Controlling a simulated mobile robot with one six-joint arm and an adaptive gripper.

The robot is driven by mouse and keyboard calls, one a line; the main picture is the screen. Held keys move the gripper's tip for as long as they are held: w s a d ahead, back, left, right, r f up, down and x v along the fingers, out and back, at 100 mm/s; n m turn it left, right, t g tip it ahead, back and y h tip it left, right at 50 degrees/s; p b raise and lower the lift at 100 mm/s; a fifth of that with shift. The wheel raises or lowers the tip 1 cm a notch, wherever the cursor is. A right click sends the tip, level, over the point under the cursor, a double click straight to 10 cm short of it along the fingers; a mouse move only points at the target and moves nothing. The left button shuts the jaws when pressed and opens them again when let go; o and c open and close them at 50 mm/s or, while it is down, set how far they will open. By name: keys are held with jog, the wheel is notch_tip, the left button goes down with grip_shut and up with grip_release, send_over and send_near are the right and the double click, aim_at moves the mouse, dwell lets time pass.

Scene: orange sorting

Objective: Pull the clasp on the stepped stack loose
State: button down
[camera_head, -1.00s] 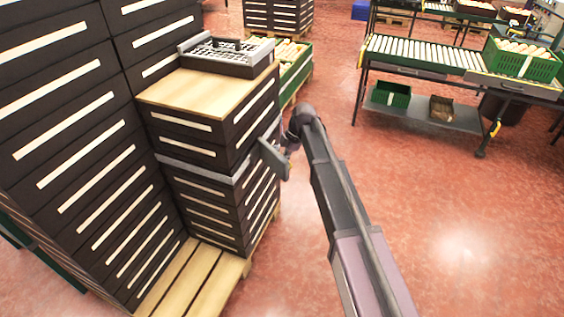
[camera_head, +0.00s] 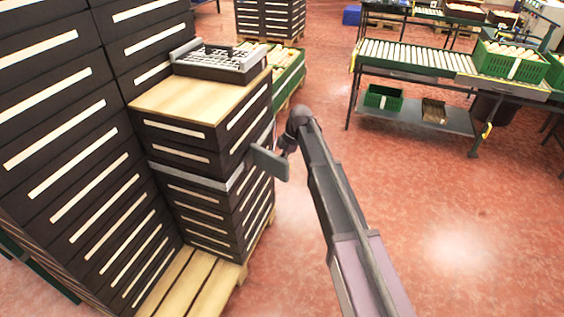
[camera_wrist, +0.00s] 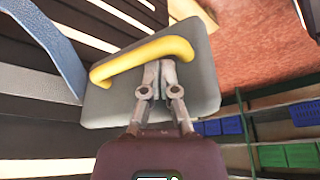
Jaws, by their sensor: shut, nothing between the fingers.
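The clasp is a flat grey plate (camera_head: 268,163) at the stack's right side, standing out from the crates. In the wrist view the clasp plate (camera_wrist: 205,85) fills the middle and carries a yellow handle (camera_wrist: 130,60). A blue-grey strap end (camera_wrist: 50,45) shows left of it. My gripper (camera_wrist: 160,68) is shut and empty, its fingertips overlapping the handle's lower edge; I cannot tell whether they touch. Its fingers are hidden in the head view.
Taller crate columns (camera_head: 65,130) stand close at left. The stack rests on a pallet (camera_head: 190,285). A roller conveyor (camera_head: 415,55) stands at back right. The red floor at right is clear.

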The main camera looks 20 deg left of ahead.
jog(key=shift+r, duration=0.15)
jog(key=w+a+p+v, duration=0.1)
jog(key=p+v, duration=0.8)
jog(key=shift+r, duration=0.3)
dwell(0.7)
jog(key=s+d+m+t+h, duration=0.1)
jog(key=s+d+m, duration=0.75)
jog(key=d, duration=0.45)
jog(key=s+d+f+m+t+h, duration=0.1)
jog(key=s+d+m, duration=0.7)
jog(key=d, duration=0.5)
jog(key=s+d+m+t+h, duration=0.1)
jog(key=s+d+m, duration=0.7)
jog(key=d, duration=0.4)
notch_tip(320, 180, up, 13)
jog(key=w+m+p, duration=0.1)
jog(key=p, duration=1.2)
jog(key=shift+w, duration=0.15)
jog(key=shift+d, duration=0.25)
